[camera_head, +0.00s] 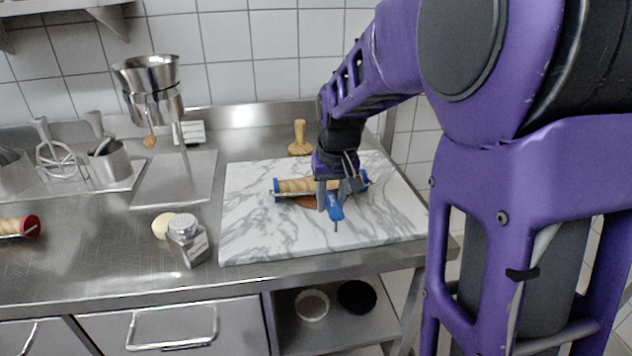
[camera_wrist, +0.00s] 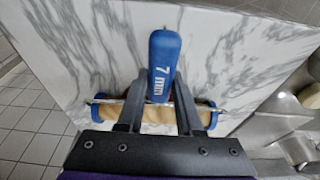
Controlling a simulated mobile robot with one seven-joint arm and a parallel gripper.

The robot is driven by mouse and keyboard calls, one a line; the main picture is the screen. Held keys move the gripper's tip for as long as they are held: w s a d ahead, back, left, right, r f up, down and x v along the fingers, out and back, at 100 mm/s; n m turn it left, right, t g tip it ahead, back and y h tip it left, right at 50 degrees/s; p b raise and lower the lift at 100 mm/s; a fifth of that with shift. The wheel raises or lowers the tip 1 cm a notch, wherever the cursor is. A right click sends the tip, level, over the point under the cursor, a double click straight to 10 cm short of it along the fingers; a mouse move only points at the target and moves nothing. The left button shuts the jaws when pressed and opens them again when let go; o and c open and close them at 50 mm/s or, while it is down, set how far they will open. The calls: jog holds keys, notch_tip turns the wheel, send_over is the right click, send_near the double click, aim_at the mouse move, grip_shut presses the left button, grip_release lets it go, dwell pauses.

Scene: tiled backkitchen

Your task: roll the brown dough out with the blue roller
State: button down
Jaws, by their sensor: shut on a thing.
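The blue roller (camera_head: 296,186) has a wooden cylinder with blue end discs and a blue handle. It lies across the marble board (camera_head: 250,235). In the wrist view the roller's handle (camera_wrist: 164,55), marked "7 mm", points up the picture between my fingers. My gripper (camera_head: 334,200) is shut on the handle near the roller's frame; it also shows in the wrist view (camera_wrist: 158,100). The brown dough (camera_head: 306,202) shows as a thin edge under the roller's cylinder. The roller and my gripper hide most of it, so its shape cannot be told.
A wooden stamp (camera_head: 299,140) stands behind the board. A shaker (camera_head: 187,240) and a pale dough disc (camera_head: 162,225) are to its left. A red-ended roller (camera_head: 20,227) lies at the far left. A metal funnel stand (camera_head: 150,90) rises behind. The board's front part is clear.

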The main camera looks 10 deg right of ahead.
aim_at(336, 209)
jog(key=shift+w+p, duration=1.1)
jog(key=shift+w, duration=1.75)
jog(key=shift+s+f+b, duration=0.2)
jog(key=shift+s+b, duration=0.2)
jog(key=shift+s, duration=0.6)
jog(key=shift+s+r, duration=0.1)
jog(key=shift+s, duration=0.9)
jog(key=shift+s+b, duration=0.45)
jog(key=shift+s, duration=1.55)
jog(key=shift+s+b, duration=0.4)
jog(key=shift+s, duration=0.5)
